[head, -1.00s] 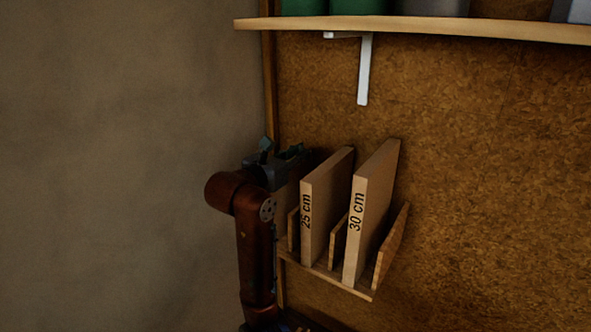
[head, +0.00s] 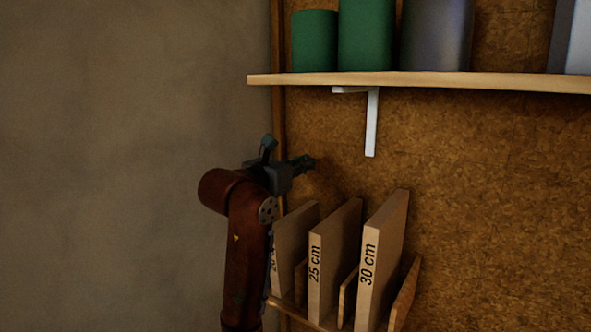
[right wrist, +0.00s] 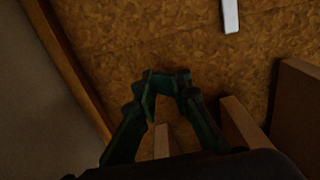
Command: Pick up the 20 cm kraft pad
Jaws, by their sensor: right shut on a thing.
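The 20 cm kraft pad (head: 294,238) is a thin tan board at the left end of the rack, its label partly hidden behind my right arm. I cannot tell whether the pad's bottom is clear of the rack. My left gripper is not in view.
The 25 cm pad (head: 334,262) and 30 cm pad (head: 382,258) stand just right, between low dividers. A shelf (head: 430,82) with green and grey containers and a white bracket (head: 372,125) is above. Bare wall lies left; the cork board between shelf and rack is clear.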

